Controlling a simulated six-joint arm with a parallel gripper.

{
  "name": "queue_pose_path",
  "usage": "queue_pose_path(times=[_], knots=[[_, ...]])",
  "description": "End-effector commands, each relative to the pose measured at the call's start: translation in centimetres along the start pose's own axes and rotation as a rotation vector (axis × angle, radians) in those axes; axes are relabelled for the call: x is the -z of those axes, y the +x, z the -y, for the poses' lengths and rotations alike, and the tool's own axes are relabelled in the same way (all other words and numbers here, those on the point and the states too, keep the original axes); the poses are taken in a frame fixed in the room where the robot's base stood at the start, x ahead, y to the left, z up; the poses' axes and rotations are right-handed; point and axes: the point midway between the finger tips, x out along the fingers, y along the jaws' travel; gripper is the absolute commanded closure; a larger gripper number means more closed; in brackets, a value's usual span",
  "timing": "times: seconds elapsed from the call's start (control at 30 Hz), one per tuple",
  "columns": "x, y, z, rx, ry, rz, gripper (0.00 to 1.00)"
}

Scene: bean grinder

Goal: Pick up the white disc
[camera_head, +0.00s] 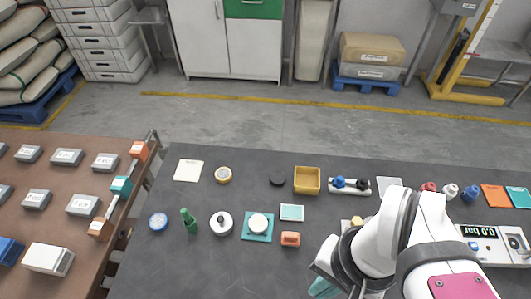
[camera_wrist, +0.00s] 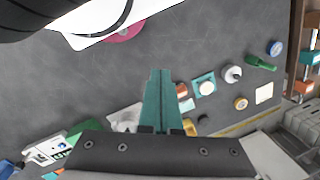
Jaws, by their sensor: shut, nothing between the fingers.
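The white disc (camera_head: 258,221) lies on a teal square plate (camera_head: 247,236) on the dark table. In the wrist view the white disc (camera_wrist: 206,88) shows to the right of my fingers, on the teal plate (camera_wrist: 196,79). My gripper (camera_head: 322,289) is at the lower edge of the head view, right of the disc and nearer the camera. My arm hides part of it there. In the wrist view my gripper (camera_wrist: 160,73) has its teal fingers shut together and empty, apart from the disc.
A yellow bin (camera_head: 307,180) stands behind. The table's front left is clear.

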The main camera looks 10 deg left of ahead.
Motion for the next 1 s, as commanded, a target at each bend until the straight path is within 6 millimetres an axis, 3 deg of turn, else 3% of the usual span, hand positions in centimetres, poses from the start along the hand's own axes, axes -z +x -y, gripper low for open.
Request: queue_pose_path(times=[0.1,0.47,0.73,0.83,0.93,1.0], knots=[[0.0,0.0,0.0,0.0,0.0,0.0,0.98],[0.0,0.0,0.0,0.0,0.0,0.0,0.33],[0.0,0.0,0.0,0.0,0.001,0.001,0.31],[0.8,-0.3,0.9,0.008,0.045,0.054,0.31],[3.8,-0.4,3.2,0.042,0.171,0.198,0.31],[7.2,0.2,5.0,0.086,0.291,0.327,0.31]])
